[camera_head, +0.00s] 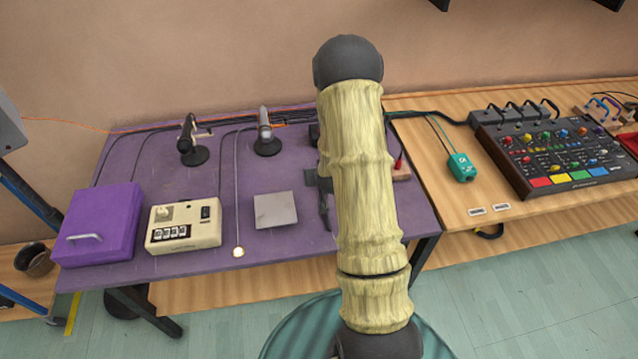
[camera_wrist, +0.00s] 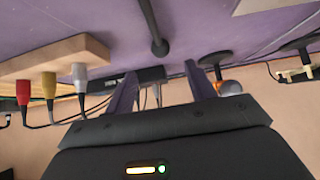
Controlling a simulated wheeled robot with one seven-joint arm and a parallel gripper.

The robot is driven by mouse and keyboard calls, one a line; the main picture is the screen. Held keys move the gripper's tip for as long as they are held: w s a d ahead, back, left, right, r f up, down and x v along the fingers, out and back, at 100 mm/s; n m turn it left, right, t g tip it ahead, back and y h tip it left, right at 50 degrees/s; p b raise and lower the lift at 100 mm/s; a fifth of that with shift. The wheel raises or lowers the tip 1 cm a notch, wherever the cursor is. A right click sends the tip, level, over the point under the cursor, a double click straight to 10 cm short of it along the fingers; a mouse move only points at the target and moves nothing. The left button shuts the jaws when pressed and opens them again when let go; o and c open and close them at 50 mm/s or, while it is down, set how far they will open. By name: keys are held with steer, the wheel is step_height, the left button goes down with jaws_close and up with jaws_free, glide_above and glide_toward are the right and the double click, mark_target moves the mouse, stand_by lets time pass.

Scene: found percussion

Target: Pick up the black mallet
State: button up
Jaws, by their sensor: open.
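The black mallet (camera_wrist: 152,26) shows in the wrist view as a dark stick with a rounded end, lying on the purple table (camera_wrist: 85,18). It runs from the top edge down towards the space between my fingertips. My gripper (camera_wrist: 160,70) is open, with one finger to each side of the mallet's line. The rounded end appears just beyond the fingertips, and nothing is between them. In the head view my arm covers much of this area, and I cannot clearly make out the mallet there.
A wooden block with coloured plugs (camera_wrist: 55,65) is left of my fingers in the wrist view. In the head view, a grey square pad (camera_head: 275,210), a cream box (camera_head: 184,224), a purple case (camera_head: 100,224) and microphones (camera_head: 267,135) stand left of my arm.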

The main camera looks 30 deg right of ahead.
steer(key=shift+x, duration=1.55)
steer(key=shift+p+x, duration=1.05)
steer(key=shift+x, duration=1.55)
steer(key=shift+a, duration=0.1)
steer(key=c, duration=1.1)
